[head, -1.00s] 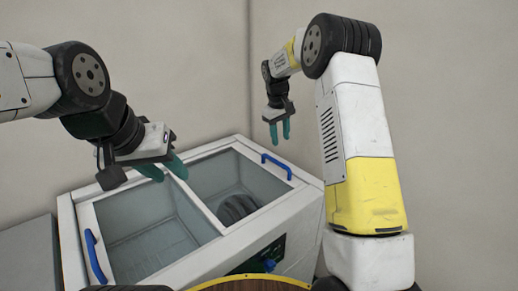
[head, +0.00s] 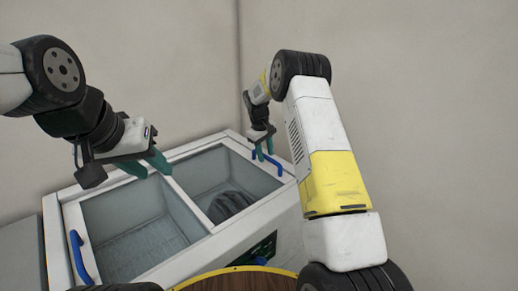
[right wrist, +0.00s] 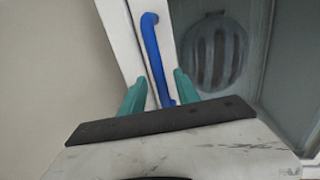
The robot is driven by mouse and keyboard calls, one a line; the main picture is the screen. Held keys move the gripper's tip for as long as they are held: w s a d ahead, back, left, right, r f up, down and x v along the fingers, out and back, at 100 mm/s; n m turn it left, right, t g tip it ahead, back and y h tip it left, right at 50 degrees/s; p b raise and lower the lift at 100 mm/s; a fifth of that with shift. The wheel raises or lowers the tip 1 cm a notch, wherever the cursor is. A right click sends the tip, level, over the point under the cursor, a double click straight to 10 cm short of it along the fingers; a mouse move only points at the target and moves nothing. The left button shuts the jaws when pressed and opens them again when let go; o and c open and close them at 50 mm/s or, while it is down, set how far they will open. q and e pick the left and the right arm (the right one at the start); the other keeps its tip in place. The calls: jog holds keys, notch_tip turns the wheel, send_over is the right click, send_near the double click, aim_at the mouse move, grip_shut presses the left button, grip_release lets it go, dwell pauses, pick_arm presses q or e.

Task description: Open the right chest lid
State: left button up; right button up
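The white chest (head: 285,213) has two glazed lids side by side, and both look closed. The right lid (head: 222,187) has a blue handle (head: 268,161) at its far right edge. My right gripper (head: 264,151) is at that handle, pointing down. In the right wrist view its teal fingers (right wrist: 159,82) are apart, with the blue handle (right wrist: 152,45) running between them; I cannot tell whether they touch it. The left lid (head: 135,225) has its own blue handle (head: 77,256). My left gripper (head: 152,168) hangs over the chest's back edge, fingers apart and empty.
A dark ribbed round object (head: 229,207) shows through the right lid's glass. A round wooden top with a yellow rim (head: 240,269) stands in front of the chest. A grey box (head: 22,255) is at the left. Plain walls stand close behind.

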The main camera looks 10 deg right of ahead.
grip_shut()
dwell(1.4)
